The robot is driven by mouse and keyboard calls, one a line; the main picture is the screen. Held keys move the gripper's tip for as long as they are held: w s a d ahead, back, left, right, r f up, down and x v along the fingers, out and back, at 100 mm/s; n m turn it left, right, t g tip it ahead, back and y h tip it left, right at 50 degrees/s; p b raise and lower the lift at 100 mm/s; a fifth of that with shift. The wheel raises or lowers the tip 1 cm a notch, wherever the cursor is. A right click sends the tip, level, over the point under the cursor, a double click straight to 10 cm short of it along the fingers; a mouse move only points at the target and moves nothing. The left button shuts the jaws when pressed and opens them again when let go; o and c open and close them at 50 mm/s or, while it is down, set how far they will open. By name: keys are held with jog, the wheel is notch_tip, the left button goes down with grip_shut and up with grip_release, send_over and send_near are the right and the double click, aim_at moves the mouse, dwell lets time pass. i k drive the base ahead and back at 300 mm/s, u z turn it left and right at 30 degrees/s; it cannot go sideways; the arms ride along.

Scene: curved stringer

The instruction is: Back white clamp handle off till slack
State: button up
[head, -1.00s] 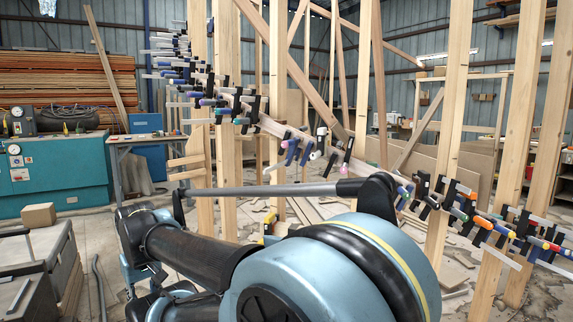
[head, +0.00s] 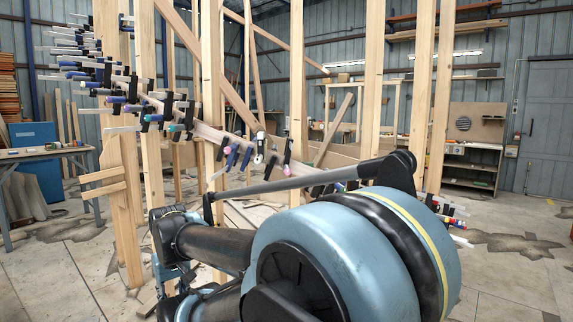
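A curved wooden stringer (head: 207,131) runs across the upright posts, lined with many bar clamps with coloured handles. A white clamp handle (head: 260,141) stands near the middle of the row, beside dark clamp bodies and blue and pink handles. It is small in the picture, and whether its clamp is tight does not show. My arm fills the lower middle of the view, in front of the stringer, and hides part of the right-hand clamp row. I cannot make out my gripper or its fingers, and nothing shows it touching the white handle.
Wooden posts (head: 373,90) and a diagonal brace (head: 190,60) stand around the stringer. A workbench (head: 45,153) is at the left. Shelving (head: 475,150) and a grey door (head: 549,125) are at the back right. Concrete floor at the right (head: 520,275) is open, with dark patches.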

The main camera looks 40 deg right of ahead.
aim_at(259, 158)
jog(key=z, duration=0.7)
jog(key=k, duration=1.7)
jog(key=z, duration=0.65)
jog(key=i, duration=1)
